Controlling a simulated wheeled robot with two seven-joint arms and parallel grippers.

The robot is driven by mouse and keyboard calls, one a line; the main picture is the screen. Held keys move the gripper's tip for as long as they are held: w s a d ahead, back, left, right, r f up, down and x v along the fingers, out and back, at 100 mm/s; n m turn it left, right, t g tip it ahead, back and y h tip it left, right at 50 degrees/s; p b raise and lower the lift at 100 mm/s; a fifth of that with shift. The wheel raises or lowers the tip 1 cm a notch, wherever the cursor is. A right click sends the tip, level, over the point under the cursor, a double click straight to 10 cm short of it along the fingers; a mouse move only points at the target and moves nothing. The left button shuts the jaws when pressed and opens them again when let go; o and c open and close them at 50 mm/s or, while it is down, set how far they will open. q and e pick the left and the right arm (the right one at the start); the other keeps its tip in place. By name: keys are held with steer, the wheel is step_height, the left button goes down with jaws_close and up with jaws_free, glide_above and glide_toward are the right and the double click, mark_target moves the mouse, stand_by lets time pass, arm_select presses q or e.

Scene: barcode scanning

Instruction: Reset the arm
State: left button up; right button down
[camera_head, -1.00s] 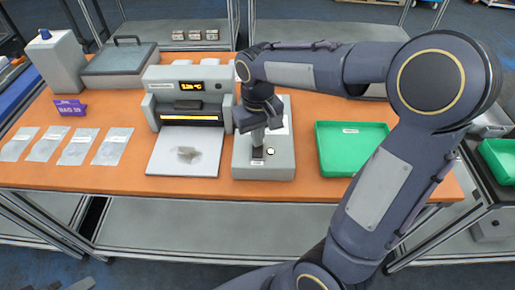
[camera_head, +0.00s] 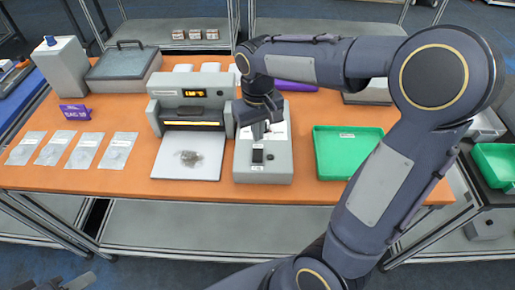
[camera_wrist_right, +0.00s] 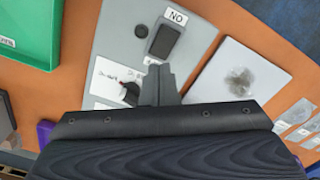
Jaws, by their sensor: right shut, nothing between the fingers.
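My right gripper (camera_head: 266,132) is shut and empty, just above the grey box (camera_head: 262,175) at the middle of the table. The box carries a dark rectangular pad (camera_head: 257,156) and a small round button (camera_head: 270,156). In the right wrist view the shut fingers (camera_wrist_right: 161,72) point toward the dark pad (camera_wrist_right: 165,39), labelled "NO", with a gap between. A white card with writing (camera_wrist_right: 112,78) lies on the box, partly hidden by the fingers. At the lower left edge of the head view, dark tips (camera_head: 78,282) appear to be my left gripper; their opening is unclear.
Left of the box stands a machine with a lit display (camera_head: 193,94) and a white plate (camera_head: 187,169) bearing a grey patch. A green tray (camera_head: 335,165) is to the right. Several clear bags (camera_head: 85,152) and a purple sign (camera_head: 74,112) lie at left.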

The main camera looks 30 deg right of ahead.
step_height(320, 180, up, 2)
steer(key=shift+p, duration=0.6)
steer(key=s+a+t+y, duration=0.2)
steer(key=s, duration=0.6)
steer(key=s+a+r+m+t+y, duration=0.1)
steer(key=s+a+t, duration=0.1)
steer(key=s, duration=0.7)
steer(key=shift+r+t+y, duration=0.15)
steer(key=shift+t+y, duration=0.25)
steer(key=shift+t, duration=0.4)
